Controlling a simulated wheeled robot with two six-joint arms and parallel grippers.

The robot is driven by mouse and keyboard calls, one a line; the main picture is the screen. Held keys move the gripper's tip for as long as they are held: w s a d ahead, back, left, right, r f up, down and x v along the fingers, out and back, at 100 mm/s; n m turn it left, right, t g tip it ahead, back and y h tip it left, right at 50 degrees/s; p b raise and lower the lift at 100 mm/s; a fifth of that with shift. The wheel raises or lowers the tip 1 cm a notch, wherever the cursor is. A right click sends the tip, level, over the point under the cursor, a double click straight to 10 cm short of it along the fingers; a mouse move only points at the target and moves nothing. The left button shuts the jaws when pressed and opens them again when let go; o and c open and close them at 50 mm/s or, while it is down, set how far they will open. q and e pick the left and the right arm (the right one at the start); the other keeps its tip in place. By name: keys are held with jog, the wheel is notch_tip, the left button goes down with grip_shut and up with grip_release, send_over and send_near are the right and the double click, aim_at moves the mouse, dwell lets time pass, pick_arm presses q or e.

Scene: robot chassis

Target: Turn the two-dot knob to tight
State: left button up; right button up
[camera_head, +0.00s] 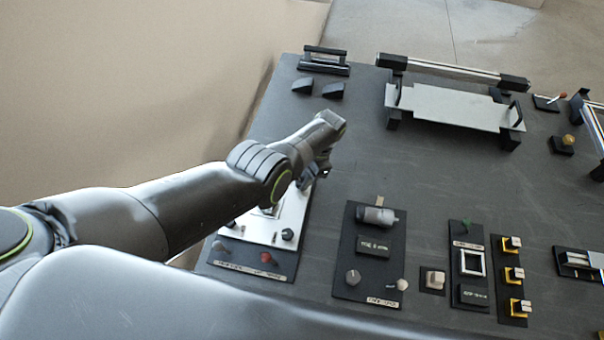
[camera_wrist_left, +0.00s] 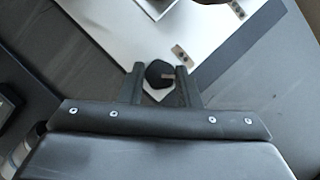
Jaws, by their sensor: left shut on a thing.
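A black round knob (camera_wrist_left: 160,74) with a pale pointer mark sits on a white panel in the left wrist view. A small tan tag (camera_wrist_left: 182,55) with what look like two dark dots is just beyond it. My left gripper (camera_wrist_left: 160,72) has one finger on each side of the knob and is shut on it. In the head view my left gripper (camera_head: 312,173) is over the upper part of the white panel (camera_head: 262,230), and the held knob is hidden there. Another black knob (camera_head: 287,234) shows lower on that panel. My right gripper is out of view.
A dark panel with a grey cylinder (camera_head: 377,216) and a knob (camera_head: 353,277) lies to the right. Several yellow-based switches (camera_head: 513,275) stand farther right. A raised grey plate (camera_head: 455,107) and two black wedges (camera_head: 333,90) are at the back. The board's middle is clear.

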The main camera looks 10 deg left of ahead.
pick_arm(q)
jog(key=shift+r+m+t+p, duration=0.1)
jog(key=shift+m+t+p, duration=0.35)
jog(key=shift+m, duration=0.65)
jog(key=o, duration=1)
jog(key=v, duration=0.5)
jog(key=p+v, duration=0.1)
jog(key=v, duration=0.5)
jog(key=d+v, duration=0.1)
jog(key=v, duration=0.5)
jog(key=shift+w+p, duration=0.1)
jog(key=shift+p, duration=0.3)
